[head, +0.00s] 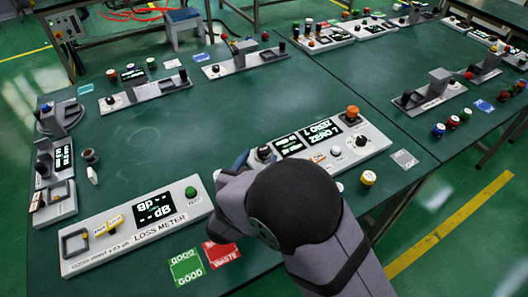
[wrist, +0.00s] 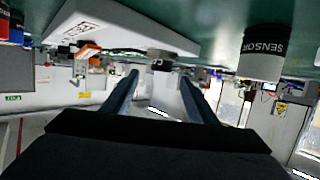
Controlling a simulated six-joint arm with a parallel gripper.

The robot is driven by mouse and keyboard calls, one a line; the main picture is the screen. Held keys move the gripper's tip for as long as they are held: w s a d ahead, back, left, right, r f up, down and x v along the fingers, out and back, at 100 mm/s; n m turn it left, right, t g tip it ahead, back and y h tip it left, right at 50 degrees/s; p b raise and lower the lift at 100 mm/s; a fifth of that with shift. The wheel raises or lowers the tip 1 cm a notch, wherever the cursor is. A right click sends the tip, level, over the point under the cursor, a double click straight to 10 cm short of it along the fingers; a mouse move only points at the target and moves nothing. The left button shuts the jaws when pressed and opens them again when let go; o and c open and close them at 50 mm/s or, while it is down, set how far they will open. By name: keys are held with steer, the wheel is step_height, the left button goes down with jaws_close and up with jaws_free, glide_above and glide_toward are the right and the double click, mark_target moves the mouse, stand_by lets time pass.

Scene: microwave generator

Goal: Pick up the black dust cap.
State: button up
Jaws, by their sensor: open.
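In the head view one blue finger shows by my forearm, which hides most of the gripper.
The loss meter panel (head: 122,232) lies at front left. A second white panel (head: 320,143) with displays and an orange knob is beside my arm. A green card (head: 186,266) and a red card (head: 221,252) lie at the front. The table's middle (head: 190,125) is largely clear.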

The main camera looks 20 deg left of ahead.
mark_target(264, 149)
steer(key=shift+p+x, duration=0.3)
steer(key=shift+x, duration=2.1)
steer(key=shift+a+f, duration=0.1)
steer(key=shift+s, duration=0.1)
steer(key=c, duration=1.1)
